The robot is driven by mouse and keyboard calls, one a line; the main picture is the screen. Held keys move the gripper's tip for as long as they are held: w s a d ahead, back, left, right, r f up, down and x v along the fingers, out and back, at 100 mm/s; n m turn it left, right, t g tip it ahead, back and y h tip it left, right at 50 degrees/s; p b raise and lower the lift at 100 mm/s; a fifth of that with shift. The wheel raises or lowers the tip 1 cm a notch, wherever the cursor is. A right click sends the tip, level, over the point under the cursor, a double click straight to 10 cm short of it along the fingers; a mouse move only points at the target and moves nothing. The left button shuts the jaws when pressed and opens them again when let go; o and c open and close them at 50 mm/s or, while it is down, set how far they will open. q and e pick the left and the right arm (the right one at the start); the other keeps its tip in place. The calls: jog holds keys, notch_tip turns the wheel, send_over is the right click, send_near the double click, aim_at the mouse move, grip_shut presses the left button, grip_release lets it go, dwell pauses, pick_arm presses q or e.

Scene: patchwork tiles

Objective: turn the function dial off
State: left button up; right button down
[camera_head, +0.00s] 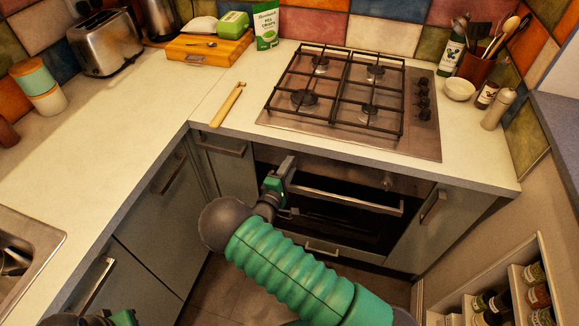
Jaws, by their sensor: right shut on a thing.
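The built-in oven is under the hob, with a metallic control panel (340,172) below the counter edge. My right gripper (286,168) is at the left end of this panel, shut on the function dial there. The gripper hides the dial, so its pointer cannot be read. Another small dial (388,181) shows at the right part of the panel, clear of the gripper. My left gripper (108,319) shows only in part at the bottom left edge, away from the oven; its fingers cannot be made out.
The oven door's bar handle (350,199) runs just below the panel, close to my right gripper. The gas hob (345,95) is above. A spice rack (500,295) stands at the lower right.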

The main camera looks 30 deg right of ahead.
jog(key=n, duration=0.4)
jog(key=shift+w+a+f+n, duration=0.1)
jog(key=shift+w+a+n, duration=0.1)
jog(key=shift+n, duration=0.1)
jog(key=shift+s, duration=0.1)
dwell(0.4)
jog(key=c, duration=1.4)
grip_release()
jog(key=o, duration=0.4)
jog(key=shift+f, duration=0.1)
